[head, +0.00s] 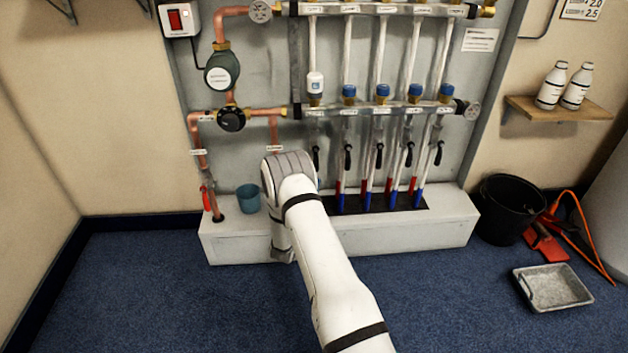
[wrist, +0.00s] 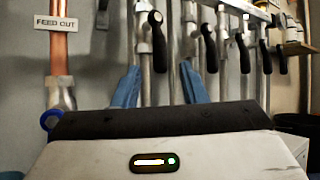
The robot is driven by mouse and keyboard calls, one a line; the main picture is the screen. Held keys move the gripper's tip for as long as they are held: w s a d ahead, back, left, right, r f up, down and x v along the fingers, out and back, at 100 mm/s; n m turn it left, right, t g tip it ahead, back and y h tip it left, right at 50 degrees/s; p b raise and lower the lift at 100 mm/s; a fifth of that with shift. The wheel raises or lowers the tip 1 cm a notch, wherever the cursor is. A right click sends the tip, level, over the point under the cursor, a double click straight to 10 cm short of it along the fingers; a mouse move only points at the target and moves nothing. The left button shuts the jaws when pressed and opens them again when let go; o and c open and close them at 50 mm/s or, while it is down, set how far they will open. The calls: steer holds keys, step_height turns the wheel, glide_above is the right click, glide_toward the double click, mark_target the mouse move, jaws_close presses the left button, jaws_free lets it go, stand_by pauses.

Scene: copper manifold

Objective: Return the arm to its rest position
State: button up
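My arm (head: 325,255) reaches forward from the bottom of the head view toward the manifold board (head: 258,75). Its wrist is bent in front of the white plinth. My gripper's fingers are hidden behind the arm in the head view. In the wrist view my gripper (wrist: 157,80) shows two blue fingers spread apart, with nothing held between them. Vertical pipes and a black lever handle (wrist: 157,40) stand beyond the fingers. I cannot tell the exact distance to them.
A blue cup (head: 248,198) stands on the plinth (head: 370,237), left of my wrist. Copper pipes (head: 194,140) and several black levers (head: 379,155) line the board. A black bucket (head: 508,210) and grey tray (head: 553,288) are at right. The left floor is clear.

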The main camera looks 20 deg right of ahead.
steer(key=shift+s+a+f, duration=0.15)
steer(key=shift+a, duration=0.1)
steer(key=s+d+r+m+g+h+p, duration=0.1)
steer(key=s+d+r+m+g+p, duration=0.2)
steer(key=r, duration=0.4)
steer(key=s+d+r+m+g+h+p, duration=0.1)
steer(key=r+m+g+p, duration=0.25)
steer(key=r, duration=0.25)
steer(key=s+d+r+m+g+h+p, duration=0.1)
steer(key=s+d+r+m+g+p, duration=0.2)
steer(key=r, duration=0.4)
steer(key=s+r+m+g+y+p, duration=0.55)
steer(key=s+r+g+p, duration=0.45)
steer(key=r, duration=0.5)
steer(key=s+a+r+m+y+p, duration=0.3)
steer(key=s+r+y+p, duration=0.15)
steer(key=s+r, duration=0.2)
steer(key=s+a+r+m+y+p, duration=0.3)
steer(key=s+a+r+m+p, duration=0.1)
steer(key=s+r+p, duration=0.25)
steer(key=s+a+r+m+t+y+p, duration=0.2)
steer(key=s+a+r+y+p, duration=0.1)
steer(key=a+r+y+p, duration=0.1)
steer(key=s+a+r+m+t+y+p, duration=0.3)
steer(key=a+r+p, duration=0.3)
steer(key=a, duration=0.3)
steer(key=shift+s+r+y, duration=0.6)
steer(key=shift+s+r, duration=0.2)
